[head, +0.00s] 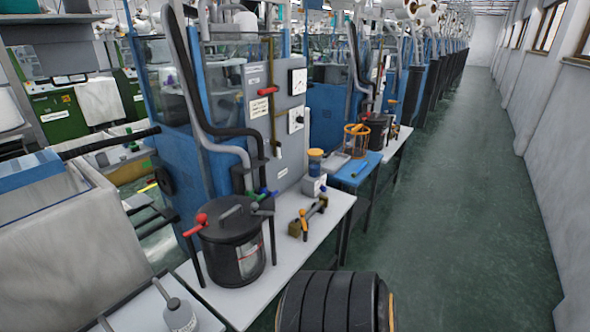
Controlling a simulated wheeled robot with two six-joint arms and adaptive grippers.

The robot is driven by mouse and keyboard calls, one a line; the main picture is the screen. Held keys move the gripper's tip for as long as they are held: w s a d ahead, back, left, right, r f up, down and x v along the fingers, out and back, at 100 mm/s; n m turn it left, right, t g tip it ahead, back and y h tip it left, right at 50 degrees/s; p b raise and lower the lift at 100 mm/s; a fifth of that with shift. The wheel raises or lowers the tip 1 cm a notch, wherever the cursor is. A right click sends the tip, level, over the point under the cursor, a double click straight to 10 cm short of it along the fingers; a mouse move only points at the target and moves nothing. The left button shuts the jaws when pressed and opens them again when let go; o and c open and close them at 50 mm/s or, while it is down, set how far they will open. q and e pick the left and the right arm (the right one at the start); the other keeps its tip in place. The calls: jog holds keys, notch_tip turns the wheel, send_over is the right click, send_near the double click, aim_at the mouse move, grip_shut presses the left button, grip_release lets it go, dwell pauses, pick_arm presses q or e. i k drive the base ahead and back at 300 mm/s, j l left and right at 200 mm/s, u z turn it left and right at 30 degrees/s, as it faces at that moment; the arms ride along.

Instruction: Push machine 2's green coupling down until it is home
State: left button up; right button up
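A small green part (251,194), possibly the green coupling, shows behind the lid of a black lidded tank (226,262). A blue part (268,194) sits right beside it. Both are small in the picture, so I cannot tell how far down the green part sits. The tank stands on a pale bench in front of a blue and grey machine (273,110). No machine number is readable. Neither of my grippers is in view.
Red-ended handles (193,228) stick out left of the tank. A brass-coloured tool (307,218) and a small jar (314,162) stand on the bench (333,206). A black ribbed round thing (335,302) fills the bottom middle. The green aisle floor (450,210) is clear at right.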

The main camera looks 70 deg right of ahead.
aim_at(251, 194)
jog(key=z, duration=2.05)
jog(key=l, duration=0.15)
jog(key=z, duration=0.05)
